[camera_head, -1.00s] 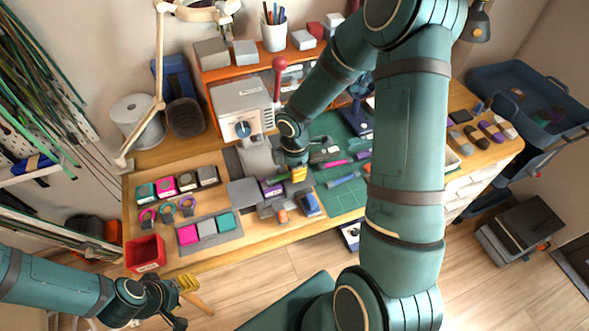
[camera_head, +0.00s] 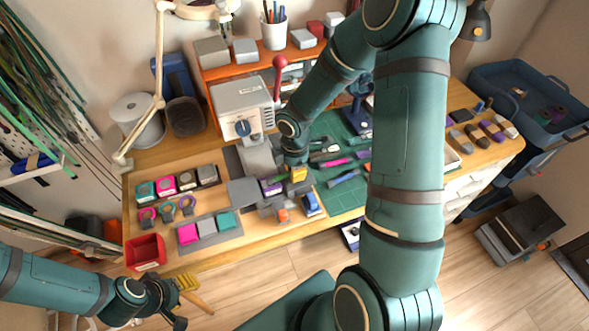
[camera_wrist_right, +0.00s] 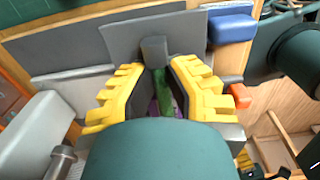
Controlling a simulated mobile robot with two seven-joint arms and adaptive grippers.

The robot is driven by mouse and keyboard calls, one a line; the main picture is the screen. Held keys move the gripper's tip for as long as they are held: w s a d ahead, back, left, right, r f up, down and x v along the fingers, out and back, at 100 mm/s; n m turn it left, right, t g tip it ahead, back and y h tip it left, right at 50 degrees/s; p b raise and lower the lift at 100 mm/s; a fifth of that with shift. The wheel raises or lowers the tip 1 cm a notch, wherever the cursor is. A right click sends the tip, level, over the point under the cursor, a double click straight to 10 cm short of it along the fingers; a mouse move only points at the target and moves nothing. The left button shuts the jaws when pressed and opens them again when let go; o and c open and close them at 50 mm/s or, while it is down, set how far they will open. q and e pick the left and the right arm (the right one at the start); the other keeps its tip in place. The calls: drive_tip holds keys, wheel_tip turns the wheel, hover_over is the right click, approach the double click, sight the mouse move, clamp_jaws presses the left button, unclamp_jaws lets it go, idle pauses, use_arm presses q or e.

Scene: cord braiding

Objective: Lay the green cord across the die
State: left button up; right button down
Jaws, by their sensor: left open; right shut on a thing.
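The green cord (camera_wrist_right: 163,92) shows in the right wrist view as a short green strip between the yellow fingers of my right gripper (camera_wrist_right: 160,95). My right gripper is shut on it; in the head view this gripper (camera_head: 298,174) is low over the workbench, at the right of a small grey fixture. A purple-topped block (camera_head: 271,188), which looks like the die, sits beside it on the left. Some purple also shows under the cord in the wrist view. How the cord lies against the block is mostly hidden. My left gripper (camera_head: 187,283) is open and empty, off the bench's front edge.
A grey press (camera_head: 243,105) stands behind the fixture. A green cutting mat (camera_head: 345,200) with tools lies to the right. A red bin (camera_head: 146,251) and a tray of coloured blocks (camera_head: 208,239) are at the left front. My right upper arm covers part of the bench.

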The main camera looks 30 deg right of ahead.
drive_tip(key=c, duration=1)
unclamp_jaws()
drive_tip(key=shift+r, duration=0.1)
wheel_tip(320, 180, up, 12)
drive_tip(key=shift+f, duration=0.1)
